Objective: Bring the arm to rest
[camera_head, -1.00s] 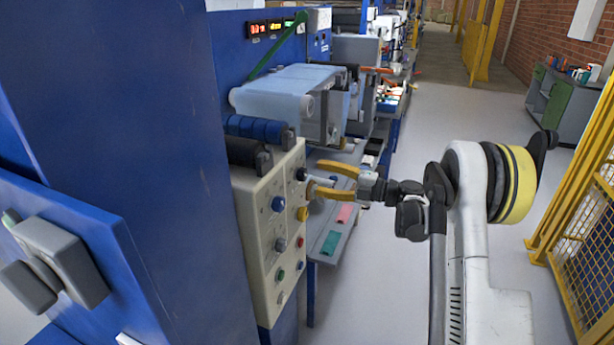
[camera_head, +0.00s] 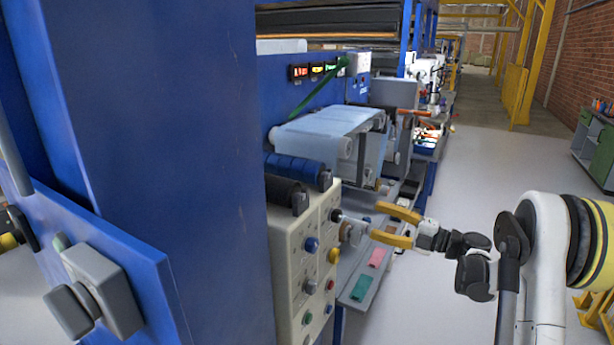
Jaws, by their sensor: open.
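My gripper (camera_head: 388,224) has two yellow fingers and stands open. It points left at the front of a cream control panel (camera_head: 305,270) with coloured knobs. A metal-stemmed knob (camera_head: 350,219) near the panel's upper right edge lies close to the fingertips. I cannot tell whether the fingers touch it. Nothing shows held in the jaws. My arm (camera_head: 535,265) reaches in from the right, bent, with its white and yellow links in view.
A tall blue machine frame (camera_head: 160,150) fills the left. Film rollers (camera_head: 325,130) sit behind the panel. Grey floor (camera_head: 480,160) is open at right, towards a yellow frame (camera_head: 515,95).

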